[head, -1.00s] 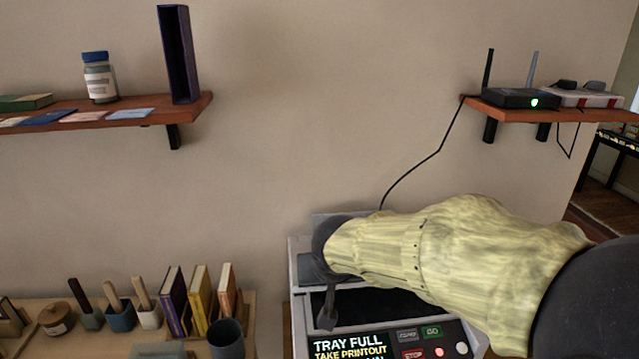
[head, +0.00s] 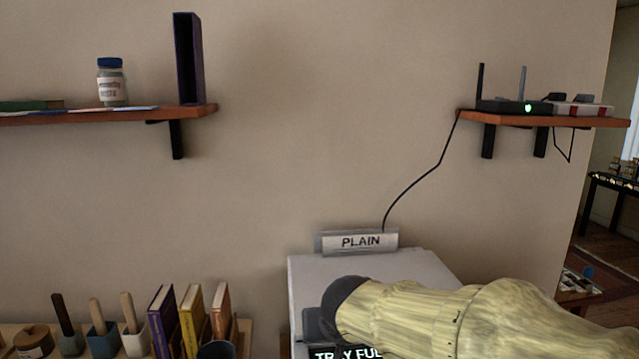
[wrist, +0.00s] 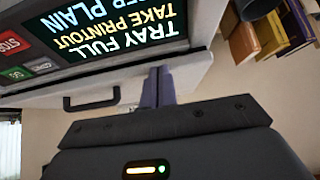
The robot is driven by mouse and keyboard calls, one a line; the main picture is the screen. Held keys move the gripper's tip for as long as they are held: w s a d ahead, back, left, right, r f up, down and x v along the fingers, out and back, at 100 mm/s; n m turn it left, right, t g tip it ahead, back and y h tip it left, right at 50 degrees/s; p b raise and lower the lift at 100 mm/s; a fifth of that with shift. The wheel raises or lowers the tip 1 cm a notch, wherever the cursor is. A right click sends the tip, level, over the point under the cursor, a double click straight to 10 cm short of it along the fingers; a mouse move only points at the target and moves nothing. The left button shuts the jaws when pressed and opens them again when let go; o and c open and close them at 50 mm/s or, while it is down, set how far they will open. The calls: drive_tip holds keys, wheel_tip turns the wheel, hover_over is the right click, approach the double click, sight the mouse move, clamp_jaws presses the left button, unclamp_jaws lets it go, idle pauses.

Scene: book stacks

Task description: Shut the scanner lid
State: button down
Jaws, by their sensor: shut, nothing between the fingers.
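The scanner (head: 305,285) stands against the wall below the middle of the head view. Its pale lid (head: 410,262) looks flat over the top, though my arm hides its front part. In the upside-down wrist view, the lid's pale front edge (wrist: 190,72) carries a black handle (wrist: 91,101), just above the display panel (wrist: 115,30). My gripper (wrist: 158,88) is shut and empty, its fingers beside the handle at the front edge. I cannot tell whether they touch it. My gripper (head: 319,325) is partly hidden in the head view.
A "PLAIN" sign (head: 360,241) stands behind the lid. Books (head: 190,322) and brush pots (head: 100,338) stand at left. A wall shelf (head: 90,117) is at upper left. Another shelf (head: 500,119) holds a router (head: 515,107), with a cable hanging down.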

drive_tip(key=shift+s+f+b, duration=0.25)
drive_tip(key=shift+f+b, duration=0.1)
drive_tip(key=shift+f, duration=0.35)
drive_tip(key=shift+s, duration=0.1)
drive_tip(key=shift+r+p, duration=0.35)
drive_tip(key=shift+r, duration=0.1)
drive_tip(key=r+p, duration=0.2)
drive_tip(key=r, duration=0.2)
drive_tip(key=shift+w+p, duration=0.2)
drive_tip(key=shift+p, duration=0.15)
drive_tip(key=s+d+r, duration=0.2)
drive_tip(key=s, duration=0.7)
drive_tip(key=shift+s+r+b, duration=0.25)
drive_tip(key=shift+s+b, duration=0.1)
drive_tip(key=shift+b, duration=0.05)
drive_tip(key=shift+w, duration=0.1)
